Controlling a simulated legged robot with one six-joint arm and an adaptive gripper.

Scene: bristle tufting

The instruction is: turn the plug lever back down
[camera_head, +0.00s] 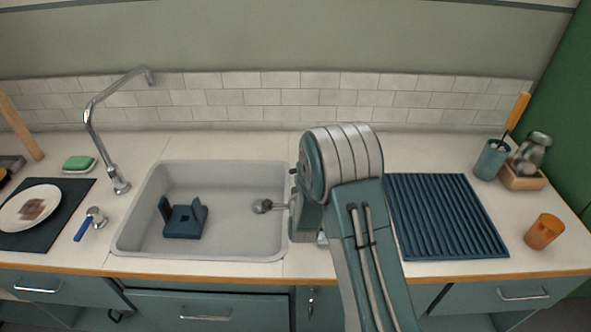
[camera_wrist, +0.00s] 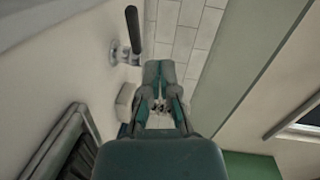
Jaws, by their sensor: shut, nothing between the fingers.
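A lever with a blue handle on a chrome base (camera_head: 91,221) sits on the counter left of the sink (camera_head: 220,252). In the wrist view a dark handle (camera_wrist: 133,30) stands out from a chrome fitting (camera_wrist: 120,52), up and left of my gripper. I cannot tell for sure which of these is the plug lever. My gripper (camera_wrist: 160,100) is shut and empty, with the pale tiled wall beyond it. It touches nothing that I can make out. In the head view my own arm hides most of it.
A dark blue block with uprights (camera_head: 184,222) sits in the sink, and a round metal piece (camera_head: 262,206) shows at its right side. A tall tap (camera_head: 95,125) stands behind left. A ridged blue mat (camera_head: 445,215) and an orange cup (camera_head: 544,231) lie to the right.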

